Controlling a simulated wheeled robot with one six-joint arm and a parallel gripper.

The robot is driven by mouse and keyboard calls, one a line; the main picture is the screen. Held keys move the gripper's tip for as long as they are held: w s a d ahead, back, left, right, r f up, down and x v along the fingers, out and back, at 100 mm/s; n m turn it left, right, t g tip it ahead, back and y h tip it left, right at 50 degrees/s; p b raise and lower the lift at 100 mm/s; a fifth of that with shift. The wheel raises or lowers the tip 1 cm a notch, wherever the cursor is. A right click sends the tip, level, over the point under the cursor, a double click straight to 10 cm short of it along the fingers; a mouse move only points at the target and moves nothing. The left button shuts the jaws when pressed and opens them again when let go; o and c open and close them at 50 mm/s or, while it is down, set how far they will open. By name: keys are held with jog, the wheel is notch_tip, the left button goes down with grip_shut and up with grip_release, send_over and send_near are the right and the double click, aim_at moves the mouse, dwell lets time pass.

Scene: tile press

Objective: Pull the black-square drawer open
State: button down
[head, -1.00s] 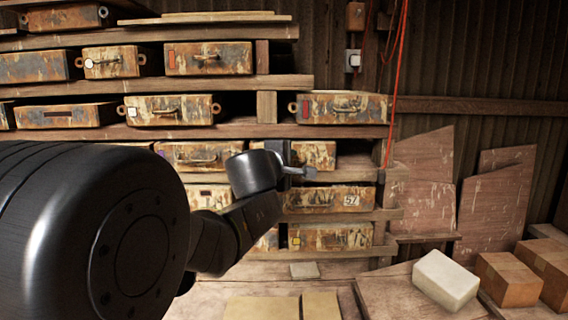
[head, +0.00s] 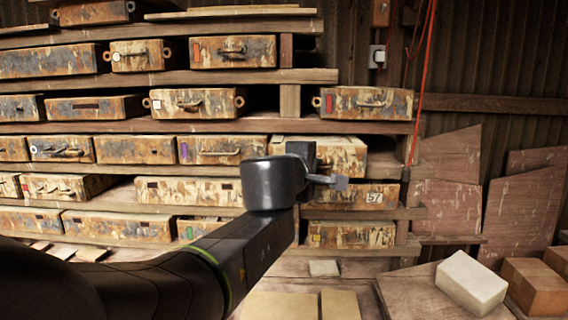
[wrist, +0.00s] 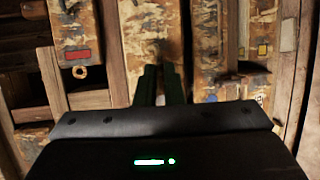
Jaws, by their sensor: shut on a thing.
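My gripper (head: 332,182) is at the front of a rusty, paint-flaked drawer (head: 350,158) in the right column, below the red-label drawer. Its fingers also show in the wrist view (wrist: 160,84), pointing at the same drawer (wrist: 152,35), which appears turned on its side there. The fingers are shut on its handle, which they mostly hide. The drawer's front seems to stand out a little from the shelf. My wrist covers its left part, and I cannot make out a black square on it.
The red-label drawer (head: 368,104) is above, and the drawer marked 57 (head: 345,197) is just below. A yellow-label drawer (head: 350,235) is lower. Red cords (head: 423,90) hang at the right. A pale block (head: 471,283) and brown boxes (head: 537,287) sit at lower right.

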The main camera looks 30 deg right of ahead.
jog(key=s, duration=0.1)
jog(key=s+a, duration=0.1)
jog(key=s, duration=0.1)
jog(key=s+a, duration=0.1)
jog(key=shift+s+a+f, duration=0.15)
jog(key=c, duration=1.5)
grip_release()
jog(key=shift+s, duration=0.1)
jog(key=shift+c, duration=0.2)
jog(key=shift+a, duration=0.1)
